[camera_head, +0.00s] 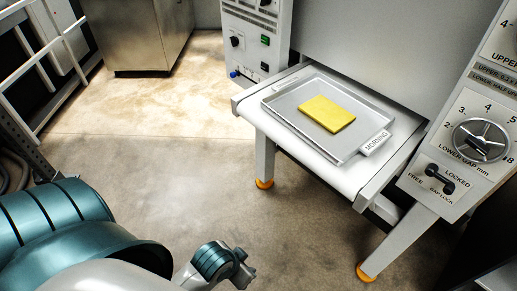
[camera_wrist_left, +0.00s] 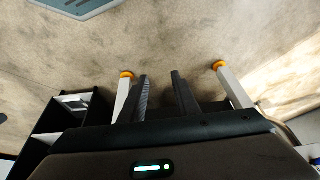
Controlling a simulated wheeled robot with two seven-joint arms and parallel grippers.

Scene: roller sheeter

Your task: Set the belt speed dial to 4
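No dial with a readable belt speed label shows. My left gripper (camera_head: 246,275) is low at the bottom of the head view, away from both panels. In the left wrist view its two fingers (camera_wrist_left: 161,80) stand apart with only floor between them. My right gripper is not in view.
A white machine table (camera_head: 350,182) on orange-footed legs holds a metal tray (camera_head: 274,105) with a yellow slab (camera_head: 327,113) and a "MORNING" tag (camera_head: 376,142). A steel cabinet (camera_head: 140,35) and a white railing (camera_head: 62,55) stand at the left. The floor between is clear.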

